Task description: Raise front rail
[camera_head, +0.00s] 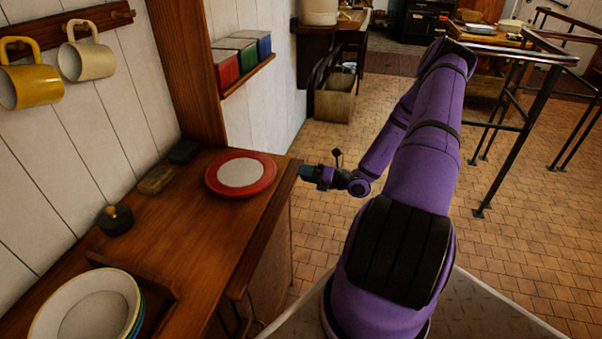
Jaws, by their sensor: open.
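A dark wooden rail (262,238) runs along the front edge of the wooden counter (190,235), on the side towards my arm. From this view I cannot tell for sure whether it is folded down or standing. My gripper (303,172) is small in the view, at the far end of the rail, just off the counter's edge. It is open, and nothing shows between its fingers. I cannot tell whether it touches the rail. My purple arm reaches over the floor from the lower right.
A red-rimmed plate (240,173) lies near the counter's far end. A black knobbed object (115,220), a sponge (156,180) and stacked bowls (88,308) also stand there. Mugs (88,52) hang above. Metal railings (510,110) stand right; tiled floor (320,200) is clear between.

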